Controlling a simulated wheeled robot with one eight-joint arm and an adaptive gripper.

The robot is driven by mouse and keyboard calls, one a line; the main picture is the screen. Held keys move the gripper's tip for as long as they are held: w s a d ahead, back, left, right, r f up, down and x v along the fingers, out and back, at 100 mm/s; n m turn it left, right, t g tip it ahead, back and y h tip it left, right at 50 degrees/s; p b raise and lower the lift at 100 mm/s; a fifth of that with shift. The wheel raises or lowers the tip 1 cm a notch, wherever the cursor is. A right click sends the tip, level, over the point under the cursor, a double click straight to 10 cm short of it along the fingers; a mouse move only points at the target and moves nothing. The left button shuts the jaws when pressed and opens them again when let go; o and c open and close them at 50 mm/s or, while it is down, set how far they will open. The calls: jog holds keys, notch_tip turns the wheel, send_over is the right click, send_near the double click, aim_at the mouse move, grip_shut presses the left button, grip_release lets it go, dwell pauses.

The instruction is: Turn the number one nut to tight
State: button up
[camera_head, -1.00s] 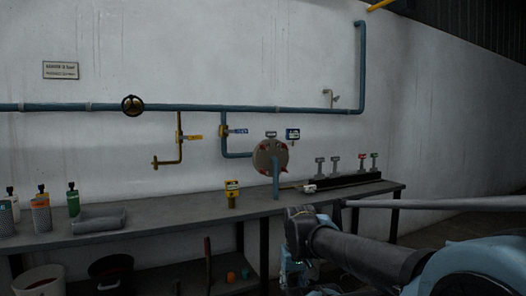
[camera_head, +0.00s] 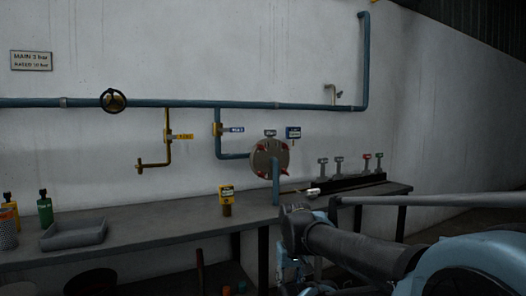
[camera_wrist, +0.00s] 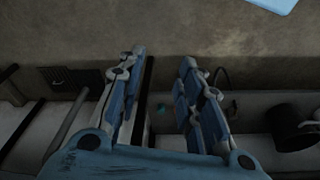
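A round grey flange (camera_head: 265,157) with several red nuts around its rim is on the end of a blue pipe, above the bench. One red nut (camera_head: 258,173) shows at its lower left. I cannot tell which nut is number one.
The grey bench (camera_head: 150,222) runs along the wall. On it are a grey tray (camera_head: 75,234), a green bottle (camera_head: 45,208), a yellow-tagged brass piece (camera_head: 227,200) and a dark rack (camera_head: 350,183) with several tools. A handwheel valve (camera_head: 113,101) is on the wall pipe.

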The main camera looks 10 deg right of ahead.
jog(key=o, duration=0.4)
jog(key=shift+r, duration=0.1)
jog(key=o, duration=0.4)
jog(key=shift+w+a+r+y, duration=0.15)
jog(key=shift+w+a+r, duration=0.05)
jog(key=shift+r, duration=0.4)
jog(key=shift+w+a+r+y, duration=0.15)
jog(key=shift+w+r, duration=0.05)
jog(key=shift+r, duration=0.4)
jog(key=shift+c, duration=0.2)
notch_tip(320, 180, up, 38)
jog(key=m+t+y, duration=0.1)
jog(key=t+y, duration=0.6)
jog(key=t, duration=0.3)
send_over(262, 148)
jog(key=s+d, duration=1)
jog(key=s, duration=0.3)
jog(key=x, duration=1.6)
jog(key=shift+w+a, duration=0.2)
jog(key=shift+a, duration=0.2)
jog(key=shift+c, duration=0.2)
jog(key=c, duration=1)
